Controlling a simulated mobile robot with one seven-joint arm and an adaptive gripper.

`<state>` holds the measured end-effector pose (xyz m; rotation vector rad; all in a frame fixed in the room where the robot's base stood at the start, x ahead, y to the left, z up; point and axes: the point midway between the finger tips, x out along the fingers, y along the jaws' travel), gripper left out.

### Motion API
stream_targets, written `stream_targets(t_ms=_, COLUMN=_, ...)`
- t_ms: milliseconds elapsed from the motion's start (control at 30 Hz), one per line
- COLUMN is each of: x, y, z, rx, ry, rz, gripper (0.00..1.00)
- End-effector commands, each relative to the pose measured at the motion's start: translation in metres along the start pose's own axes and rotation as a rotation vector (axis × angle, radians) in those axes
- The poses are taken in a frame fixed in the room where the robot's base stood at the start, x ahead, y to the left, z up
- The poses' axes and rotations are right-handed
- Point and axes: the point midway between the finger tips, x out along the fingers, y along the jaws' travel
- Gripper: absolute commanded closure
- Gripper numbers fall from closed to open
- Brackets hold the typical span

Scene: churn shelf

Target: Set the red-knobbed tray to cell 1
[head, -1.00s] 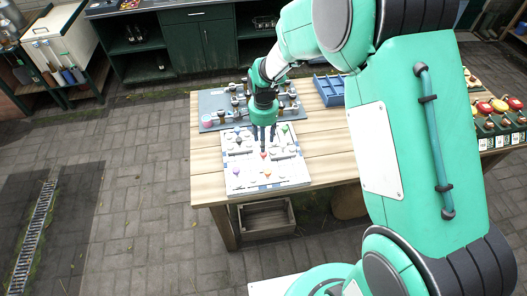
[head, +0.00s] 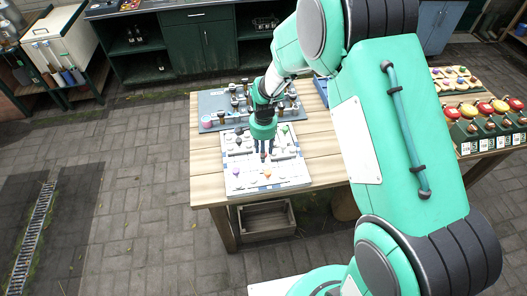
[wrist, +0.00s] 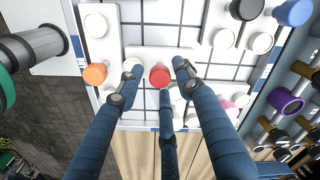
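The red knob (wrist: 160,76) shows in the wrist view, on a pale tray whose outline is partly hidden by my fingers. My three-fingered gripper (wrist: 158,80) is open around this knob, one fingertip on each side and the third in front of it. Gaps show between the side fingertips and the knob. The white gridded board (head: 291,176) lies on the wooden table in the head view, and my gripper (head: 263,156) points down over its middle. Cell numbers cannot be read.
An orange knob (wrist: 95,74) sits left of the red one, and several white knobs stand around. A grey board (head: 208,104) with dark and metal knobbed pieces lies behind the gridded board. Bare table (head: 335,160) lies to the right.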

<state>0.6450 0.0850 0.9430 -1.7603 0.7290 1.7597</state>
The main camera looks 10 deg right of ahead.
Motion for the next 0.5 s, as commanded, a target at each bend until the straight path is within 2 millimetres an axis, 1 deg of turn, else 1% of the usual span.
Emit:
stream_targets(t_ms=33, x=0.0000, y=0.0000, z=0.0000, rx=0.000, ry=0.000, rz=0.000, gripper=0.78)
stream_targets(t_ms=133, x=-0.0001, y=0.0000, z=0.0000, rx=0.000, ry=0.000, rz=0.000, gripper=0.98)
stream_targets(t_ms=167, x=-0.0001, y=0.0000, z=0.0000, rx=0.000, ry=0.000, rz=0.000, gripper=1.00)
stream_targets(t_ms=367, x=-0.0001, y=-0.0005, z=-0.0004, rx=0.000, ry=0.000, rz=0.000, gripper=1.00)
stream_targets(t_ms=500, x=-0.0005, y=-0.0062, z=-0.0061, rx=0.000, ry=0.000, rz=0.000, gripper=1.00)
